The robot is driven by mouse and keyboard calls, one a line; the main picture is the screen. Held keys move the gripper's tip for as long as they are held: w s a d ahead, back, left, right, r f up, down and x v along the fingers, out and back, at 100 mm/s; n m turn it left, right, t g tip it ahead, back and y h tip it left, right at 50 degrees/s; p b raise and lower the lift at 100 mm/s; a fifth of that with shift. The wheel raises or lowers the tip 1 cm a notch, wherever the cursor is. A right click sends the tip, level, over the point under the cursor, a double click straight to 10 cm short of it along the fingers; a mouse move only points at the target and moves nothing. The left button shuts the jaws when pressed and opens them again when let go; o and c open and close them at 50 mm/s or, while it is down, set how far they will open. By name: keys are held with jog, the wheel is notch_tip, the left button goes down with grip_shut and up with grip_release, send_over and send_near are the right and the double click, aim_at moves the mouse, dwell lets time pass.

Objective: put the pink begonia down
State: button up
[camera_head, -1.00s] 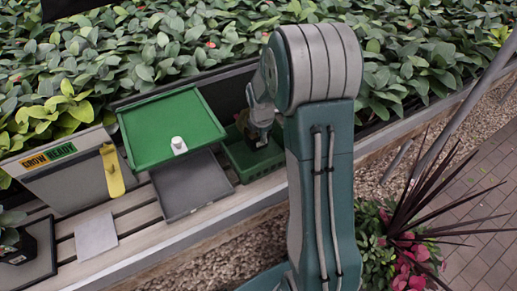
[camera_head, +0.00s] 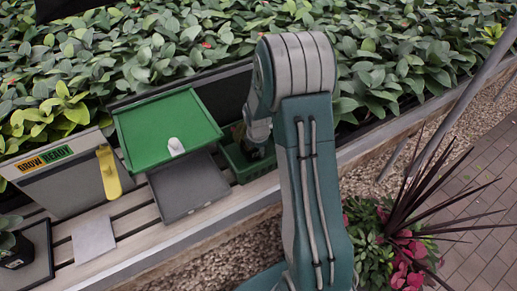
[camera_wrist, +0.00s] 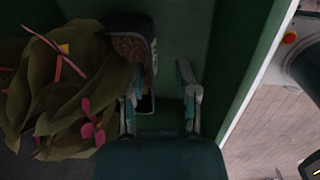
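The pink begonia (camera_wrist: 60,90) fills the left of the wrist view, with broad dark leaves and pink blooms. Its dark pot (camera_wrist: 153,50), with soil and white lettering showing, sits inside a green crate (camera_wrist: 225,75). My gripper (camera_wrist: 160,97) has its two fingers spread apart. The left finger overlaps the pot's lower part and leaves; a gap separates the pot from the right finger. Contact with the pot cannot be told. In the head view my arm reaches down to the green crate (camera_head: 240,170), with the pot mostly hidden behind it.
A raised green lid or tray (camera_head: 165,125) stands left of the crate, above a grey panel (camera_head: 188,188). A grey box (camera_head: 60,175) with a yellow piece (camera_head: 109,172) and a potted plant (camera_head: 14,245) are farther left. Dense foliage lines the back.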

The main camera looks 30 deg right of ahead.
notch_tip(320, 180, up, 12)
jog(key=s+a, duration=0.1)
jog(key=s, duration=0.1)
jog(key=s+a+r+m+t, duration=0.2)
jog(key=s+a+r+m, duration=0.75)
jog(key=r, duration=0.35)
jog(key=s+a+r+m+t+y, duration=0.1)
jog(key=s+a+r+m+t, duration=0.1)
jog(key=s+m, duration=0.7)
jog(key=s+a+r, duration=0.1)
jog(key=s+a, duration=0.1)
jog(key=s, duration=0.1)
jog(key=shift+s+r, duration=0.2)
jog(key=shift+s, duration=0.15)
